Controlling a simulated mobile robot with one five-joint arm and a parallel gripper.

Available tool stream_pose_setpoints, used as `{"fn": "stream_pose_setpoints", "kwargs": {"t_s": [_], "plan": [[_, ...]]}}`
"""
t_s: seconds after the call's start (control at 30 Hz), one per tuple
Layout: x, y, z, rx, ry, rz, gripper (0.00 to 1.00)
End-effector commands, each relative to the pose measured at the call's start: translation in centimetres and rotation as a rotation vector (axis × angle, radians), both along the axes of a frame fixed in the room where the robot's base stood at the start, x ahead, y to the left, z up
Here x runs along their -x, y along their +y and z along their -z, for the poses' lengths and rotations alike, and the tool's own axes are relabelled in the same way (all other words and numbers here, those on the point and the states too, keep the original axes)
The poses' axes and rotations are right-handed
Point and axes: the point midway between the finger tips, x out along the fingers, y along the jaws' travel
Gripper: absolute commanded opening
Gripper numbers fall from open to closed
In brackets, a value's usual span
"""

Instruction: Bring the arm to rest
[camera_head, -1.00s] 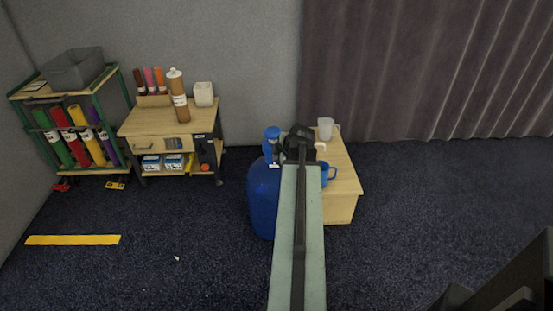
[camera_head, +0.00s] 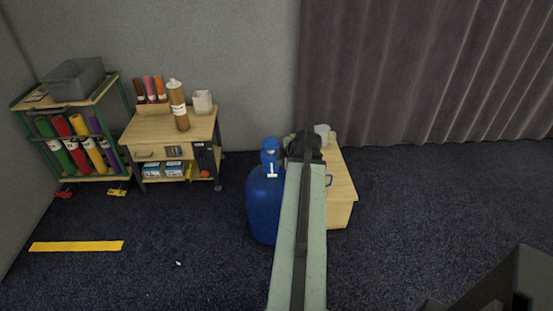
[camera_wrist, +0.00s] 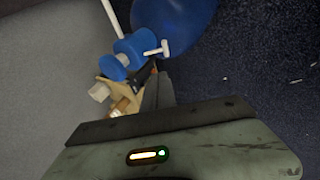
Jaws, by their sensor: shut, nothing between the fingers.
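My arm runs up the middle of the head view as a long green-grey link, ending in a dark joint in front of a low wooden cabinet. The gripper itself cannot be made out in the head view. In the wrist view my gripper (camera_wrist: 154,72) shows as dark fingers, shut and empty, pointing toward a blue drum (camera_wrist: 175,18) and its blue and white pump top (camera_wrist: 128,50). I cannot tell how far the fingertips are from them.
The blue drum (camera_head: 263,208) stands left of my arm, close beside the wooden cabinet (camera_head: 342,190). A pale mug (camera_head: 323,133) and a partly hidden blue mug (camera_head: 328,181) are on the cabinet. A wooden cart (camera_head: 172,128) and green rack (camera_head: 122,95) stand left. Floor at right is open.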

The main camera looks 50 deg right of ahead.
Motion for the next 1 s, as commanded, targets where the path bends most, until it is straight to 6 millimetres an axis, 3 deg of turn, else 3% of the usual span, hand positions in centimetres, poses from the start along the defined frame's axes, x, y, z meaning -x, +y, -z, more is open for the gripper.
{"fn": "stream_pose_setpoints", "kwargs": {"t_s": [0.53, 0.63, 0.77, 0.9, 0.97, 1.0], "plan": [[0.3, 0.1, -0.3, 0.000, 0.000, 0.000, 0.00], [-1.8, 1.8, -0.3, 0.000, 0.000, -0.041, 0.00], [-8.5, 8.1, -0.3, -0.001, 0.000, -0.183, 0.00], [-15.8, 18.4, -0.1, 0.011, 0.020, -0.388, 0.00], [-18.0, 23.3, 0.3, 0.008, 0.041, -0.470, 0.00], [-19.2, 26.6, 0.5, -0.005, 0.061, -0.510, 0.00]]}}
